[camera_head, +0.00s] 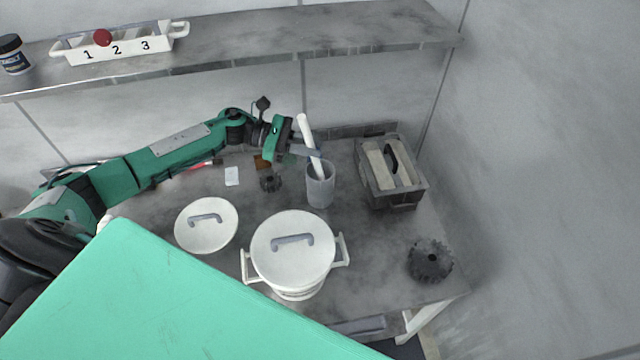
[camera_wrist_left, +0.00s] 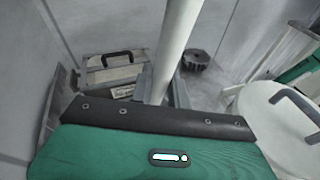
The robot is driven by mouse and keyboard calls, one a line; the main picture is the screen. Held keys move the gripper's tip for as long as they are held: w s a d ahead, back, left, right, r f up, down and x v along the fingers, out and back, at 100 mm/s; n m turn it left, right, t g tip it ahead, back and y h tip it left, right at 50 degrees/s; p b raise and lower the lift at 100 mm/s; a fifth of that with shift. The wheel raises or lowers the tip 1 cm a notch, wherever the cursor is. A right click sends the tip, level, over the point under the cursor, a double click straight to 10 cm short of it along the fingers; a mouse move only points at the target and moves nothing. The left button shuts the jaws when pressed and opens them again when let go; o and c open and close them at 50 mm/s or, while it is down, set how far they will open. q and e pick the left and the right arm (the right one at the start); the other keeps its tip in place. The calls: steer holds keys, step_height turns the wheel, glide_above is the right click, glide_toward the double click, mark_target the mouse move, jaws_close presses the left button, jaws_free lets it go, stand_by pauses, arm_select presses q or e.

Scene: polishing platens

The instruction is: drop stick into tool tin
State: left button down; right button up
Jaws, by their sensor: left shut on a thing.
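The white stick (camera_head: 304,130) is held tilted, almost upright, by my left gripper (camera_head: 308,152). The gripper is shut on its middle part. The grey tool tin (camera_head: 320,192) stands upright on the bench, just below the gripper. In the head view the stick's lower end overlaps the tin's mouth and seems to reach into it. In the left wrist view the stick (camera_wrist_left: 180,40) rises between the gripper fingers (camera_wrist_left: 160,88); its lower end and the tin are hidden there. My right gripper is not in view.
A wooden box with a black handle (camera_head: 378,180) stands right of the tin. A white lidded pot (camera_head: 293,262) and a loose lid (camera_head: 207,238) are in front. Dark toothed parts lie on the bench (camera_head: 430,261). A shelf (camera_head: 330,28) runs above.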

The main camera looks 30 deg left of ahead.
arm_select(q)
steer(key=shift+f, duration=0.1)
steer(key=c, duration=1.3)
jaws_free()
steer(key=shift+o, duration=0.2)
steer(key=b+v, duration=0.5)
steer(key=v, duration=0.8)
steer(key=shift+a, duration=0.4)
steer(key=shift+s, duration=0.1)
